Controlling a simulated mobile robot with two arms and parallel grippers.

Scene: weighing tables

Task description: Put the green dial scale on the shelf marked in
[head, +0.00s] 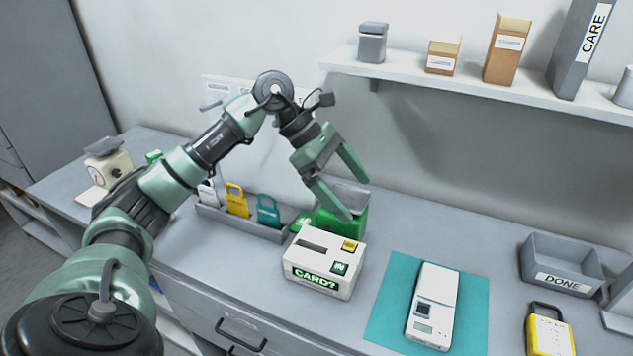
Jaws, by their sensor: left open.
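A green box-like body with a grey top (354,212) stands against the wall behind the white CARD? box. It may be the green dial scale, but no dial face shows and my gripper covers part of it. My left gripper (357,199) is open, its two fingers in front of and over this green thing; I cannot tell whether they touch it. A cream dial scale (113,168) with a grey pan stands at the far left, and a bit of green (153,156) shows beside it behind my arm. No shelf marked in is readable. My right gripper is out of view.
The white CARD? box (312,262) stands close in front. A tag rack (243,220) is to its left. A white device (434,305) lies on a teal mat (384,318). The DONE tray (562,284) and a yellow padlock-shaped tag (549,336) are right. A wall shelf (470,88) holds boxes.

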